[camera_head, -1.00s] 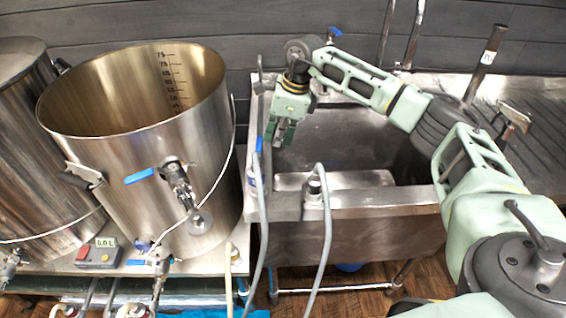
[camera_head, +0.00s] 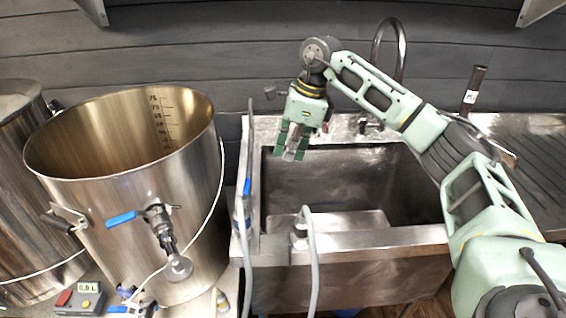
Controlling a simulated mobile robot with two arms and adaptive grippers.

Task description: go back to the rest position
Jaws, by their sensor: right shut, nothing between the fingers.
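My right gripper (camera_head: 294,150) is shut and empty. It points down over the back left part of the steel sink (camera_head: 345,238), with my right arm reaching in from the right. My left gripper is not in view.
A large open steel pot (camera_head: 135,210) with a blue-handled valve (camera_head: 122,218) stands left of the sink. Another steel vessel (camera_head: 22,190) is at the far left. A grey hose (camera_head: 310,245) rises at the sink's front left. A tap (camera_head: 388,40) stands behind my arm.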

